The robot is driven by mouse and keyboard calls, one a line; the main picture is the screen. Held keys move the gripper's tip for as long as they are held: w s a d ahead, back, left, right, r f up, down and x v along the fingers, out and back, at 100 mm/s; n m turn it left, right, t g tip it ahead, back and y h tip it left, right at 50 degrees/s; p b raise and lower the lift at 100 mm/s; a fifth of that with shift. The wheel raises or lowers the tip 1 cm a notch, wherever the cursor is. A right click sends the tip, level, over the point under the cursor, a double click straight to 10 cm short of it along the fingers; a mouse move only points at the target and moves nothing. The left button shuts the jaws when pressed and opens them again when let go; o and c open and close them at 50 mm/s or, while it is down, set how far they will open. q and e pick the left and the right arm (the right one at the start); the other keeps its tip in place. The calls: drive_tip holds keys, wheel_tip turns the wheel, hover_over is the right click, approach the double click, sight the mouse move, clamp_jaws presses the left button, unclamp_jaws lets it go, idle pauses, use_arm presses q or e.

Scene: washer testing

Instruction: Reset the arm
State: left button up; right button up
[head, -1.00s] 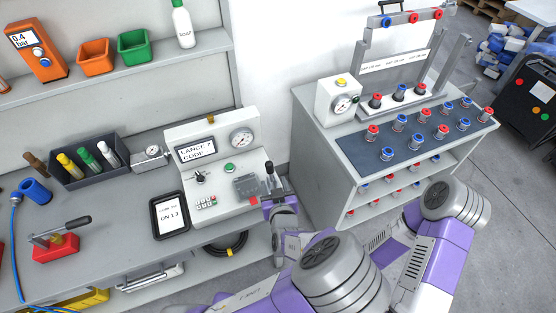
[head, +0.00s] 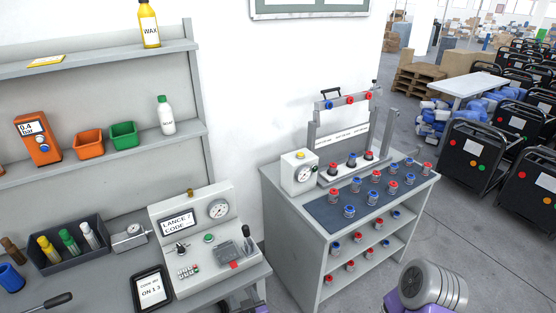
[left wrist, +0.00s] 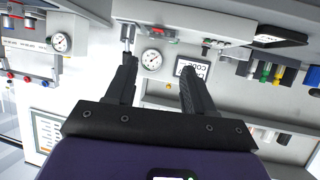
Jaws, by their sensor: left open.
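My left gripper (left wrist: 160,70) is open and empty in the left wrist view, its two dark fingers apart, with the grey test console (left wrist: 215,22) beyond them. In the head view only a little of my purple arm (head: 425,292) shows at the bottom. The console (head: 188,240) stands on the bench with a LANCE 7 CODE display, a round gauge (head: 218,209) and a small lever (head: 246,231) at its right side. My right gripper is not identifiable in any view.
A tablet (head: 152,289) lies before the console. A dark bottle tray (head: 68,247) stands to its left. A grey cabinet (head: 290,240) with red and blue fittings stands right of the bench. Open floor (head: 450,240) lies right of the cabinet.

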use_arm(q)
drive_tip(key=s+a+f+g+h, duration=0.1)
drive_tip(key=s+a+f+g, duration=0.15)
drive_tip(key=f, duration=0.45)
drive_tip(key=s+a+f+g+h, duration=0.1)
drive_tip(key=s+a+f+g, duration=0.2)
drive_tip(key=f, duration=0.5)
drive_tip(key=s+d+f+m+g+h, duration=0.1)
drive_tip(key=s+d+f+g+h, duration=0.1)
drive_tip(key=s, duration=0.3)
drive_tip(key=s+d+f+g+h, duration=0.3)
drive_tip(key=s+g+h, duration=0.1)
drive_tip(key=s+h, duration=0.1)
drive_tip(key=shift+s+d+m+b, duration=0.15)
drive_tip(key=shift+s+m+b, duration=0.2)
drive_tip(key=shift+s+m, duration=0.1)
drive_tip(key=shift+f, duration=0.1)
